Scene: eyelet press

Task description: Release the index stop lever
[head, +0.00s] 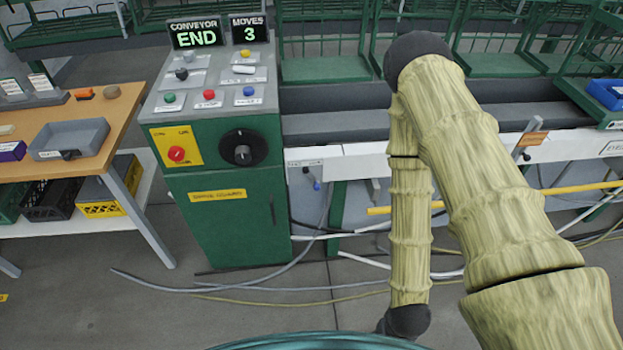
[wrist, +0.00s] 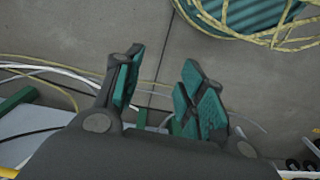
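Two small levers show on the white conveyor rail in the head view. The other, a grey lever (head: 523,140), leans beside an orange tag (head: 533,139) right of my arm. The labels are too small to read, so I cannot tell which is the index stop lever. My gripper (wrist: 160,85) is open and empty in the wrist view, over the floor.
A green control cabinet (head: 230,215) with buttons, knobs and displays reading END and 3 stands left of the rail. A wooden workbench (head: 125,120) is at far left. Cables (head: 250,288) lie across the floor. A yellow bar (head: 580,189) runs below the rail.

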